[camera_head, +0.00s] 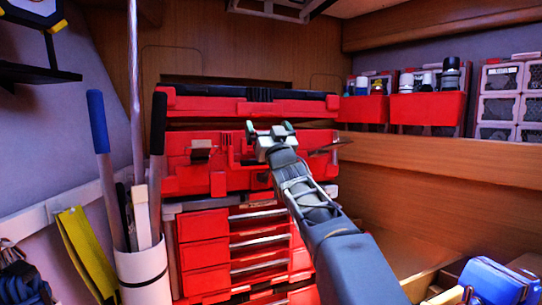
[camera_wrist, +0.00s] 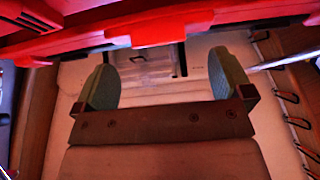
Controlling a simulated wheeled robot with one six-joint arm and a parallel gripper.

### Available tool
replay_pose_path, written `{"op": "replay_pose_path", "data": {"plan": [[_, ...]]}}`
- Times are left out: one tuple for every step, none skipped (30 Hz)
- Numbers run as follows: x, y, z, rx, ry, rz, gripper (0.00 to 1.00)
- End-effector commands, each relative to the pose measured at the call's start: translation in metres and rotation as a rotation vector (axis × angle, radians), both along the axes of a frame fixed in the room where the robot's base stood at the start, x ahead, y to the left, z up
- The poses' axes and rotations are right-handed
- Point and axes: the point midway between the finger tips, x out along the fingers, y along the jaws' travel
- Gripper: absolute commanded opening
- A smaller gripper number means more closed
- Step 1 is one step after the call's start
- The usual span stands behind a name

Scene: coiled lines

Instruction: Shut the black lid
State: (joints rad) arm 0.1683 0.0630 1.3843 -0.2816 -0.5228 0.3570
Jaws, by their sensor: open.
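The black lid (camera_head: 250,93) is a dark panel edged by a thick red rim, at the top of a red toolbox (camera_head: 225,180). The lid's rim is above the toolbox body, with a dark gap between them, so the lid looks raised. My gripper (camera_head: 270,130) is open and empty in front of the toolbox, just below the lid's rim in the picture. In the wrist view my gripper (camera_wrist: 163,65) has its two grey-green fingers wide apart. A red edge crosses the top of that view, beyond the fingertips; whether it touches them I cannot tell.
Red drawers (camera_head: 255,245) stand under the toolbox. A white holder (camera_head: 145,275) with upright poles is at the left. Red bins (camera_head: 428,108) with bottles line the right wall above a wooden ledge (camera_head: 450,165). A blue object (camera_head: 495,282) lies at lower right.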

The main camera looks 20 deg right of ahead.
Motion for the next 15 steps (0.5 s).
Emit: {"op": "replay_pose_path", "data": {"plan": [[-0.011,0.0,-0.011,-0.001,-0.001,-0.001,0.98],[-0.015,0.0,-0.014,-0.001,-0.001,-0.001,0.98],[-0.022,0.0,-0.019,-0.001,-0.001,-0.001,0.98],[-0.026,0.0,-0.022,-0.001,-0.001,-0.001,0.98],[-0.031,0.0,-0.025,-0.001,0.0,-0.001,0.98],[-0.036,0.0,-0.029,0.0,0.0,-0.001,0.98],[-0.04,0.0,-0.031,0.0,0.0,-0.001,0.98],[-0.044,0.0,-0.034,0.0,0.0,-0.001,0.98],[-0.048,0.0,-0.037,0.0,0.0,-0.001,0.98],[-0.051,0.0,-0.039,0.0,0.0,-0.001,0.98],[-0.054,0.0,-0.04,0.0,0.0,-0.001,0.98],[-0.057,0.0,-0.043,0.001,0.001,-0.001,0.98],[-0.059,0.0,-0.044,0.001,0.001,-0.001,0.98],[-0.061,0.0,-0.045,0.001,0.001,-0.001,0.98],[-0.063,0.0,-0.047,0.001,0.001,-0.001,0.98]]}}
